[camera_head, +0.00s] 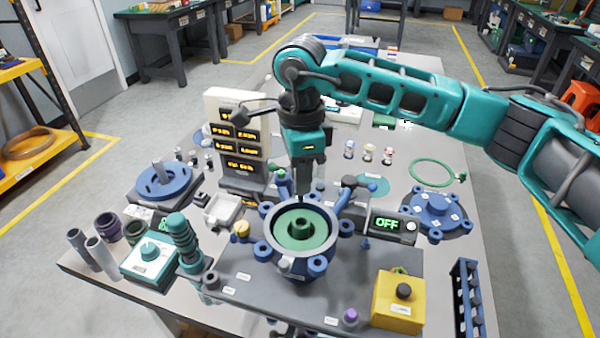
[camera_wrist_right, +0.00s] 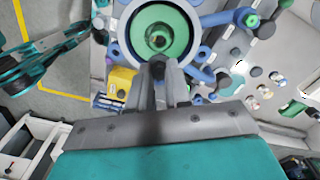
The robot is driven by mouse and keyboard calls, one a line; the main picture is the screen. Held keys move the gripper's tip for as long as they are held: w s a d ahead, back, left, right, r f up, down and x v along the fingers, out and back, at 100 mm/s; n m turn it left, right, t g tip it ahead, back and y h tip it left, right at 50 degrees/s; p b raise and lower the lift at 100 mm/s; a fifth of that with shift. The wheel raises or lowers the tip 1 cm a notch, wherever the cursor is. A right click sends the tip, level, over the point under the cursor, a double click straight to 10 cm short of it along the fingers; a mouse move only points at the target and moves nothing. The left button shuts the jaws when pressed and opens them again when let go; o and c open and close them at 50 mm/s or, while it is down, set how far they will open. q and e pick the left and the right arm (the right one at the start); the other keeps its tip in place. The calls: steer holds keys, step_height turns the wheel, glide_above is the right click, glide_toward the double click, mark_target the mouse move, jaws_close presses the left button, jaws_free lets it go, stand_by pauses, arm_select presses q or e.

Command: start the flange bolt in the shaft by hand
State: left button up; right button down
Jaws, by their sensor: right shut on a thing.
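The blue housing (camera_head: 306,268) stands on a grey plate, with a green ring and a central shaft (camera_head: 300,229) inside its round opening. The housing also shows from above in the wrist view (camera_wrist_right: 125,38), with the shaft's dark centre (camera_wrist_right: 158,41) in the green ring. My right gripper (camera_head: 301,194) points down just above the rear of the opening. Its fingers (camera_wrist_right: 160,78) are shut on a small dark thing, probably the flange bolt. The fingers mostly hide it, and I cannot tell whether it touches the shaft. My left gripper is not in view.
A display reading OFF (camera_head: 391,226) stands right of the housing, and a yellow box (camera_head: 398,301) at front right. A teal pump-like part (camera_head: 183,240) stands at left. A panel with lit readouts (camera_head: 236,128) rises behind. Bolts ring the housing closely.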

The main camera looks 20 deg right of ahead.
step_height(320, 180, down, 4)
steer(key=shift+s+f+b, duration=0.1)
steer(key=shift+f+b, duration=0.05)
steer(key=shift+b, duration=0.95)
steer(key=shift+n, duration=0.5)
steer(key=n, duration=0.2)
steer(key=shift+r+n+p, duration=0.2)
steer(key=shift+n+p, duration=0.1)
steer(key=shift+p, duration=0.05)
steer(key=shift+f+n+b, duration=0.2)
steer(key=shift+n+b, duration=0.35)
steer(key=shift+n, duration=0.15)
steer(key=n+b, duration=0.1)
steer(key=n, duration=0.1)
steer(key=shift+n, duration=0.3)
steer(key=n+b, duration=0.1)
steer(key=n, duration=0.2)
steer(key=shift+b, duration=0.4)
steer(key=shift+r+n, duration=0.2)
steer(key=shift+n, duration=0.5)
steer(key=shift+f, duration=0.1)
